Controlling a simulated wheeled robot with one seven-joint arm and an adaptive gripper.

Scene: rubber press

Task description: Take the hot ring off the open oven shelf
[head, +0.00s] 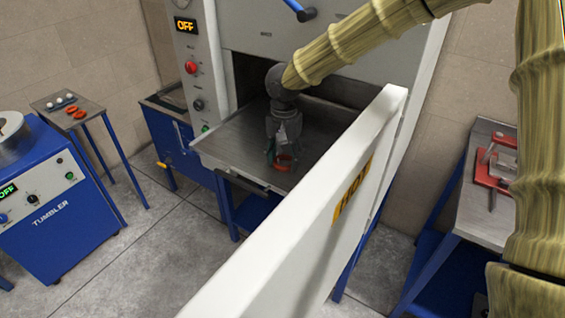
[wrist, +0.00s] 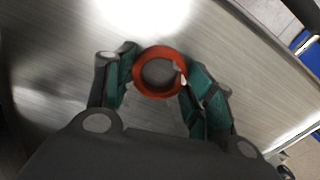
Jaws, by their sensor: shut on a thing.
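The hot ring (wrist: 137,77) is orange-red and sits between the fingertips of my gripper (wrist: 157,82) in the wrist view. The green-padded fingers touch it on both sides. In the head view the ring (head: 284,163) shows at the lower end of my gripper (head: 283,152), over the grey metal oven shelf (head: 232,143). The shelf sticks out of the oven opening. I cannot tell whether the ring rests on the shelf or is just above it.
The open white oven door (head: 300,215), marked HOT, stands in front and to the right of the shelf. A blue tumbler (head: 50,220) and a small side table (head: 68,104) with orange rings stand at the left. A bench (head: 480,205) with a red press tool stands at the right.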

